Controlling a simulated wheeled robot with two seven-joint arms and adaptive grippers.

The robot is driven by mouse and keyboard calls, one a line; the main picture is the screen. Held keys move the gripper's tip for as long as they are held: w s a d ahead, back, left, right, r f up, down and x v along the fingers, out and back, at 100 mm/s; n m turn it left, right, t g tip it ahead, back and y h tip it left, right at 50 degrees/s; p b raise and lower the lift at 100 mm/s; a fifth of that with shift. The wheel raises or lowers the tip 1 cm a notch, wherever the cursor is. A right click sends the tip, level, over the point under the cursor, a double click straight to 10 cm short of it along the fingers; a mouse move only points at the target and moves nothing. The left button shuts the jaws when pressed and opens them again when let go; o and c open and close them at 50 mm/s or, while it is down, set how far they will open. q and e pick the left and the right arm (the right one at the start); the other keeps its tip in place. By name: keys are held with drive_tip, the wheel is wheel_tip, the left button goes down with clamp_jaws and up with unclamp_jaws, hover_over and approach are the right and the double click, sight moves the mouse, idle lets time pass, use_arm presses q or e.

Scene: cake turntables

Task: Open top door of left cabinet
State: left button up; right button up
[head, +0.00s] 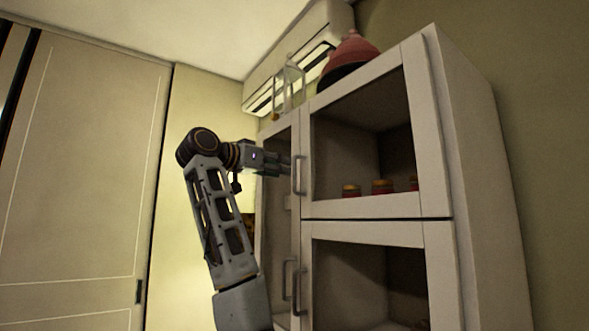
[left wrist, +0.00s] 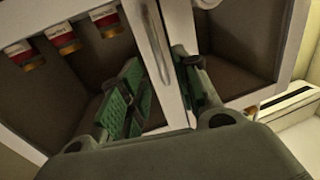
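A white cabinet (head: 435,208) with framed see-through doors stands at the right in the head view. Its top right-hand door (head: 360,207) looks closed and has a grey upright bar handle (head: 299,175). My left gripper (head: 288,166) is beside this handle, at the seam between the two top doors. In the left wrist view, the fingers of my left gripper (left wrist: 162,92) are apart, with green pads. The handle (left wrist: 153,40) runs down into the gap between them; contact is unclear. The left-hand top door's handle is hidden in the head view. My right gripper is not in view.
Several red-labelled jars (head: 382,187) stand inside the upper compartment. Below are two lower handles (head: 298,292). A red domed object (head: 352,52) and a glass bottle (head: 290,84) stand on top. A tall wardrobe (head: 80,170) is at the left.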

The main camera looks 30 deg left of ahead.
sight(295, 191)
use_arm(q)
drive_tip(key=w+p, duration=0.1)
drive_tip(key=w, duration=0.2)
drive_tip(key=w+d, duration=0.1)
drive_tip(key=w, duration=0.2)
drive_tip(key=shift+w+d+p, duration=0.2)
drive_tip(key=shift+p, duration=0.15)
drive_tip(key=shift+w, duration=0.15)
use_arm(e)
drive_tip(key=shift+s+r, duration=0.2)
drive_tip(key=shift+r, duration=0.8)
use_arm(q)
drive_tip(key=shift+c, duration=0.5)
clamp_jaws()
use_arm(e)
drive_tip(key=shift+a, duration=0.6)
